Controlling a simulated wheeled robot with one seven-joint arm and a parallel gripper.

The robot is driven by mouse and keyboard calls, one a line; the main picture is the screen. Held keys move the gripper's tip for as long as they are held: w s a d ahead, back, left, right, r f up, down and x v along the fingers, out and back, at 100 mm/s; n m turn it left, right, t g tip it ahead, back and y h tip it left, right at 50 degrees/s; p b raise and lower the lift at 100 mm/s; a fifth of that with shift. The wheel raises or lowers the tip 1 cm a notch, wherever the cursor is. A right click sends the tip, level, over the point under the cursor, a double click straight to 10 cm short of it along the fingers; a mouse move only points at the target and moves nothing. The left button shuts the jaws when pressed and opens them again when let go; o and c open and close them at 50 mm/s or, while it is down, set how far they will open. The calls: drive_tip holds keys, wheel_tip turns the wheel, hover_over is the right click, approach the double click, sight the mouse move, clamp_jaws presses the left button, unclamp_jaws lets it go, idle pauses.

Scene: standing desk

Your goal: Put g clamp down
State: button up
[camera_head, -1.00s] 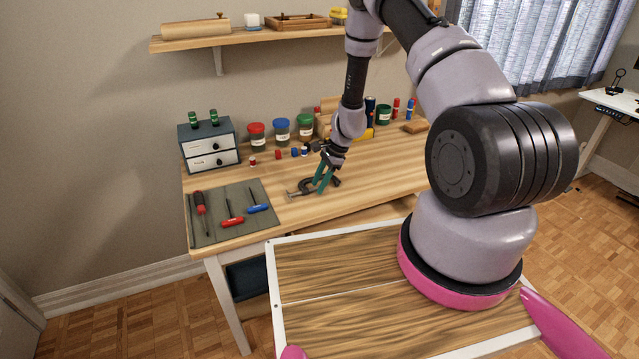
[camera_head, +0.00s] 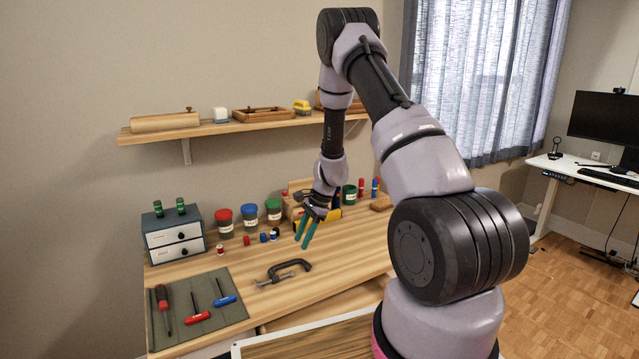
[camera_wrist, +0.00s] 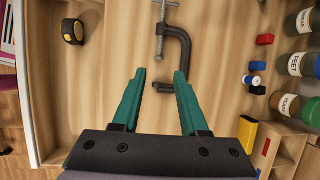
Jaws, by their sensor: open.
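The g clamp (camera_head: 284,271) is dark with a metal screw and lies flat on the wooden workbench (camera_head: 345,258), right of the grey tool mat. In the wrist view the g clamp (camera_wrist: 182,48) lies ahead of the fingertips, with its frame end close to the right finger in the picture. My gripper (camera_head: 306,230) has green fingers. It is open and empty, held above the bench, up and to the right of the clamp.
A grey mat (camera_head: 233,300) with several screwdrivers lies at the bench's left front. A small drawer box (camera_head: 174,236), labelled jars (camera_head: 249,217) and small coloured items stand along the back. A shelf (camera_head: 230,126) is above.

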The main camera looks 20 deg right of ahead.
drive_tip(key=s+a+r+n+t, duration=0.1)
drive_tip(key=s+r+n, duration=0.25)
drive_tip(key=r, duration=1.15)
drive_tip(key=s+r+n+t, duration=0.2)
drive_tip(key=s+r+n, duration=0.15)
drive_tip(key=r, duration=1.15)
drive_tip(key=s+d+r+n+t+h, duration=0.1)
drive_tip(key=s+r+n+t, duration=0.1)
drive_tip(key=s+r, duration=0.4)
drive_tip(key=s+d+r+n+t+h, duration=0.1)
drive_tip(key=s+r, duration=0.6)
drive_tip(key=s, duration=0.7)
drive_tip(key=shift+s+d+n+t+h, duration=0.2)
drive_tip(key=shift+s+n+t+h, duration=0.1)
drive_tip(key=shift+n+t, duration=0.3)
